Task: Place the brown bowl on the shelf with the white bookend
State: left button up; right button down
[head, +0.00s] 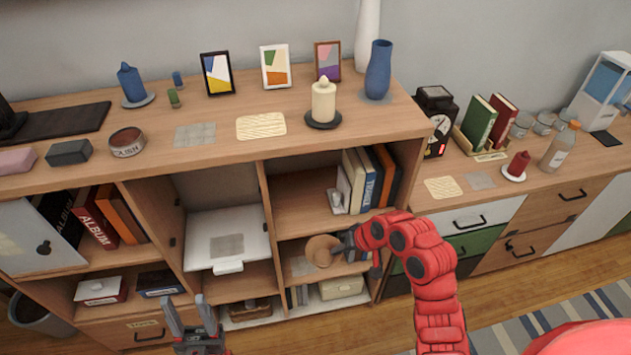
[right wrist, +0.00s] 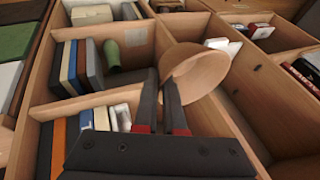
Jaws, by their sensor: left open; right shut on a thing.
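The brown bowl (head: 322,250) is held tilted by its rim in my right gripper (head: 347,247), in front of the compartment below the bookend shelf in the head view. The bowl also shows in the right wrist view (right wrist: 200,72), at the tips of the shut fingers (right wrist: 168,88). The white bookend (head: 337,203) stands at the left end of a book row on the upper right shelf (head: 290,205), above the bowl. The shelf floor left of the bookend is bare. My left gripper (head: 190,312) is open and empty at the bottom of the head view.
The books (head: 368,178) fill the right part of the bookend shelf. A vertical divider (head: 265,210) bounds it on the left. The compartment below has a grey mat (head: 302,266). A white candle (head: 323,102) and blue vase (head: 378,70) stand on the cabinet top.

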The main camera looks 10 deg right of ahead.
aim_at(302, 219)
jog(key=i+j, duration=0.1)
jog(key=i, duration=0.3)
jog(key=i+j, duration=0.1)
jog(key=i, duration=0.35)
jog(key=u, duration=0.05)
